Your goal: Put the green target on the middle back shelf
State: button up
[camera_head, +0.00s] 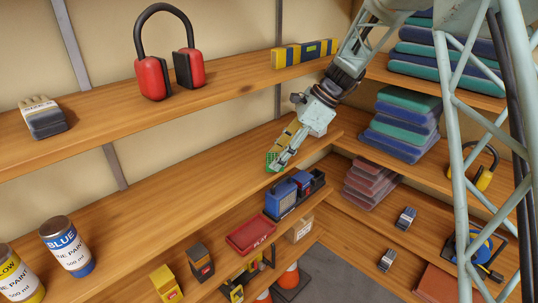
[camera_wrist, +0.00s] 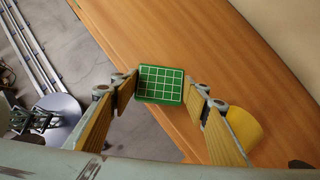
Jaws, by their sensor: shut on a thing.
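The green target (camera_head: 272,160) is a small green block with a pale grid on its face, clear in the wrist view (camera_wrist: 160,84). My gripper (camera_head: 275,163) is shut on it, with a fingertip at each side in the wrist view (camera_wrist: 163,86). The middle back shelf (camera_head: 160,197) is a long wooden board below the top back shelf. The target is in front of or over this shelf's right part, near its front edge. Whether it touches the board cannot be told.
Blue paint (camera_head: 67,248) and yellow paint (camera_head: 20,275) cans stand at the middle shelf's left; its centre is clear. Red ear defenders (camera_head: 170,70) and a yellow level (camera_head: 304,53) sit above. A red tray (camera_head: 251,235) and blue item (camera_head: 287,194) are below. Side shelves hold folded stacks (camera_head: 403,123).

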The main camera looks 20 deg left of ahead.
aim_at(270, 153)
jog(key=shift+w+a+p, duration=0.2)
jog(key=shift+w+a, duration=0.25)
jog(key=shift+a, duration=0.45)
jog(key=shift+w+a+p, duration=0.15)
jog(key=shift+w+a, duration=0.3)
jog(key=shift+a, duration=0.4)
jog(key=shift+f, duration=0.75)
jog(key=shift+f, duration=0.15)
jog(key=o, duration=0.9)
jog(key=shift+v, duration=2.1)
jog(key=shift+a, duration=0.1)
